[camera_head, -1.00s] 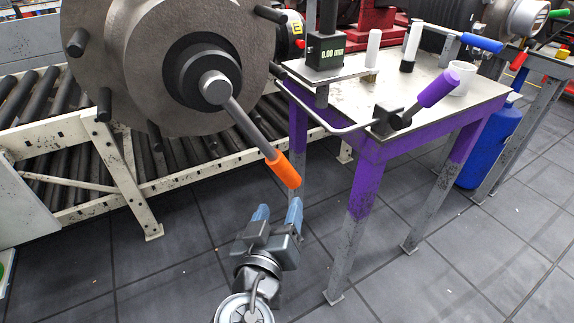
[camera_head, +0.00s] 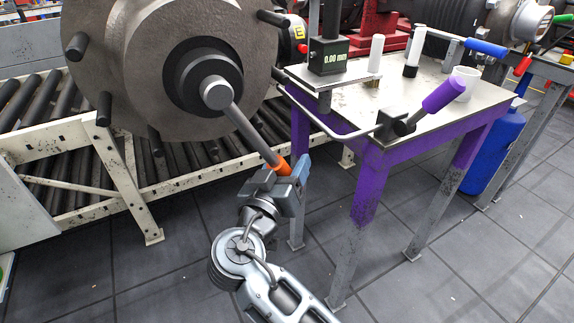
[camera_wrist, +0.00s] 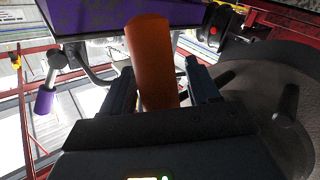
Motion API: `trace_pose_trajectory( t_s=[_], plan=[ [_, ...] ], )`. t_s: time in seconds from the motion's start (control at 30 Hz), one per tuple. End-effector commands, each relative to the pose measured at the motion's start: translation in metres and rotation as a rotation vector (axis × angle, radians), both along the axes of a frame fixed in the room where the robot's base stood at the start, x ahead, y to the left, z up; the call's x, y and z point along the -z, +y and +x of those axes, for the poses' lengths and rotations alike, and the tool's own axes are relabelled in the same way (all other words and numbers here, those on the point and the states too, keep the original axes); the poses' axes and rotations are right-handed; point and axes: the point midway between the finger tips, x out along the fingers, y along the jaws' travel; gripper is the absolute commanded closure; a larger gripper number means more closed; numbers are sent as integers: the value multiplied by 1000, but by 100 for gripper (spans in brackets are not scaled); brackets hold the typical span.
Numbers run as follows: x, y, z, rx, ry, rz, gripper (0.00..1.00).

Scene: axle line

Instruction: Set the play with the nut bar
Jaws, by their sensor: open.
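The nut bar is a grey rod with an orange grip (camera_head: 277,163). It slopes down to the right from the nut at the middle of the large grey hub (camera_head: 143,60). My gripper (camera_head: 298,168) is open at the lower end of the bar. In the wrist view the orange grip (camera_wrist: 151,55) stands between the two fingers of my gripper (camera_wrist: 163,90), with a gap showing on the right side. The gauge (camera_head: 328,56) on the purple table reads 0.00 mm.
A purple-legged table (camera_head: 345,100) stands to the right, with a purple-handled lever (camera_head: 442,96), white cylinders and a white cup (camera_head: 465,82). A roller conveyor (camera_head: 60,165) lies behind the hub. A blue bottle (camera_head: 497,150) stands on the floor. Floor in front is clear.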

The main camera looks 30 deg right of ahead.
Motion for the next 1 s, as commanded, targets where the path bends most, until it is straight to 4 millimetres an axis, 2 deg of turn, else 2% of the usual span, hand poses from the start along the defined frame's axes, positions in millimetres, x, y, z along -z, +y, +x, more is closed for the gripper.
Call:
trace_pose_trajectory(
  t_s=[0.27,0.87,1.0],
  plan=[
    [0,-1,1,0,0,0,42],
    [0,-1,1,0,0,0,99],
    [0,-1,1,0,0,0,100]
  ],
)
